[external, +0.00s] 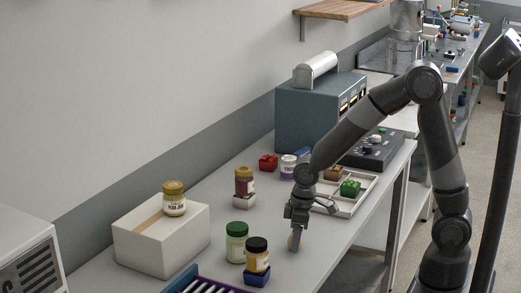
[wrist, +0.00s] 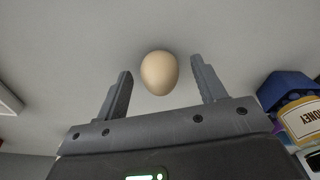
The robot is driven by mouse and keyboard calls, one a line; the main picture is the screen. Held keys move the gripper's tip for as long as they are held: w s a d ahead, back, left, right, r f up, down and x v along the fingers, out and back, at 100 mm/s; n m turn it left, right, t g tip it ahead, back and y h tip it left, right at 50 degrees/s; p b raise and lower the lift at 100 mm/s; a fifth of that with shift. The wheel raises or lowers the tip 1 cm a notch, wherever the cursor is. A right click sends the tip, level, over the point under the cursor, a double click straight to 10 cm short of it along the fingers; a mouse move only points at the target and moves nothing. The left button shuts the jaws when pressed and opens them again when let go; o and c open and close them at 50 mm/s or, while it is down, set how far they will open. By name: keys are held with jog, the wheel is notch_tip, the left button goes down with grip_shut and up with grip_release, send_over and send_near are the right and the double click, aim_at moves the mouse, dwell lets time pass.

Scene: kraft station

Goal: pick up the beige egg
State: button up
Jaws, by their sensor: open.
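The beige egg (wrist: 159,73) shows in the wrist view on the grey table, between and slightly beyond the two fingertips. In the external view the egg (external: 291,241) is a small tan shape right below my gripper (external: 296,222), partly hidden by it. In the wrist view my gripper (wrist: 160,78) is open, one finger to each side of the egg. I see a gap between the egg and each finger. No contact shows.
A honey jar (wrist: 303,119) on a blue block (wrist: 287,86) stands close at the right in the wrist view. In the external view, a green-lidded jar (external: 236,246), a tray with compartments (external: 349,207) and a white box (external: 150,245) stand around. Table between is clear.

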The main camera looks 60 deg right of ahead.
jog(key=shift+f, duration=0.4)
jog(key=c, duration=0.8)
jog(key=shift+w+r, duration=0.1)
jog(key=shift+r, duration=0.05)
